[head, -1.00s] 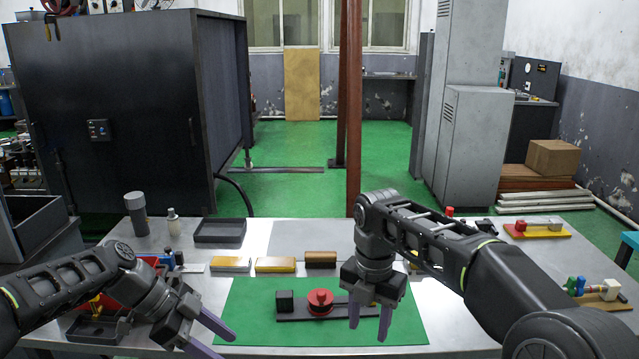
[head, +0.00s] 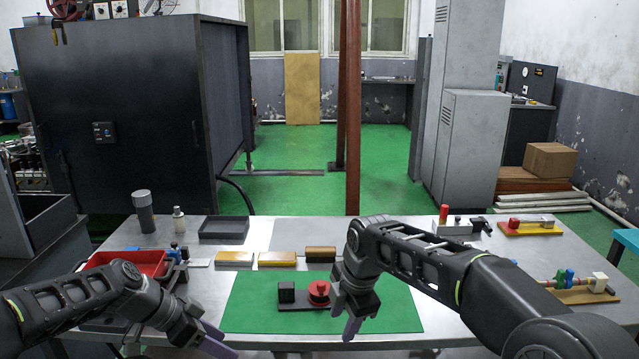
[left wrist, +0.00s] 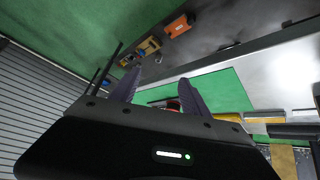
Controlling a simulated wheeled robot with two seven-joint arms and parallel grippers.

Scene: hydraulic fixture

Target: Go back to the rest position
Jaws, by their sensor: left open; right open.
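My left gripper (head: 212,343) is open and empty at the table's front left, beside the left edge of the green mat. Its two purple fingers (left wrist: 158,98) stand apart in the left wrist view. My right gripper (head: 352,318) hangs open and empty over the right part of the mat, fingers pointing down. The hydraulic fixture (head: 288,297), a dark plate with a black block and a red round part (head: 319,290), lies on the green mat (head: 250,315).
Two yellow blocks and a brown block (head: 320,254) line the mat's back edge. A red bin (head: 128,262) and a dark tray (head: 224,229) stand at left and back. Assemblies on yellow plates (head: 585,296) sit at right.

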